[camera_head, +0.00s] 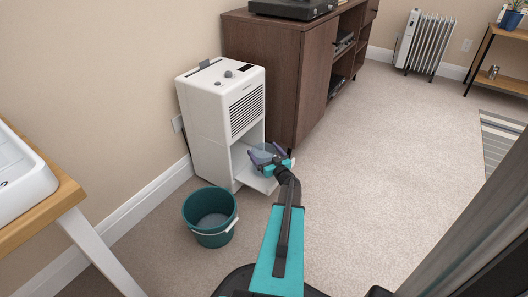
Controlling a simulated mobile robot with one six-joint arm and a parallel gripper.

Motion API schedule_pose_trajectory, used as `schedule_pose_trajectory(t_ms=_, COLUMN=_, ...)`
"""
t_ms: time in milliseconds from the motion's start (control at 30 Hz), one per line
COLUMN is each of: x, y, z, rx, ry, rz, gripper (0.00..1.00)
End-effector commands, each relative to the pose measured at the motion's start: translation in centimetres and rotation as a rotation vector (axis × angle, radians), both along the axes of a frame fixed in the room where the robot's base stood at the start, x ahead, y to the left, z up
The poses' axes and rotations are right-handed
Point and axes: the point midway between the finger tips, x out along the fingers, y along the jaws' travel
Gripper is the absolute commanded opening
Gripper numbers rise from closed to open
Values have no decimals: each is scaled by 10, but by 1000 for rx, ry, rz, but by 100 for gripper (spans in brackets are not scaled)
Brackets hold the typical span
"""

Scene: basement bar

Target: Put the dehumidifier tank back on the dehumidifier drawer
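The white dehumidifier (208,112) stands upright against the wall, with a grille and an open lower bay at its front. Its white drawer (262,186) sticks out at the bottom of that bay. A pale bluish, see-through shape, seemingly the dehumidifier tank (262,155), is at the drawer, partly covered by my gripper (266,158). My gripper is at the bay opening, with its fingers beside or around the tank. Whether they grip it, and whether the tank rests on the drawer, I cannot tell.
A teal bucket (211,231) with a pale handle stands on the carpet just in front of the dehumidifier. A dark wood cabinet (282,75) stands close behind it. A wooden-topped table (62,198) is at the left.

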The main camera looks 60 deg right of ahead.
Motion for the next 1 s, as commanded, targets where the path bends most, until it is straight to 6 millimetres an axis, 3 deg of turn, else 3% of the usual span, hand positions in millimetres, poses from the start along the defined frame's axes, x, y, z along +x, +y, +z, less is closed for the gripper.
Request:
schedule_pose_trajectory(t_ms=467, x=-5, y=2, z=4, rx=1, ry=1, rz=-2, gripper=100)
schedule_pose_trajectory(t_ms=1000, x=-72, y=42, z=7, rx=1, ry=0, rz=-2, gripper=100)
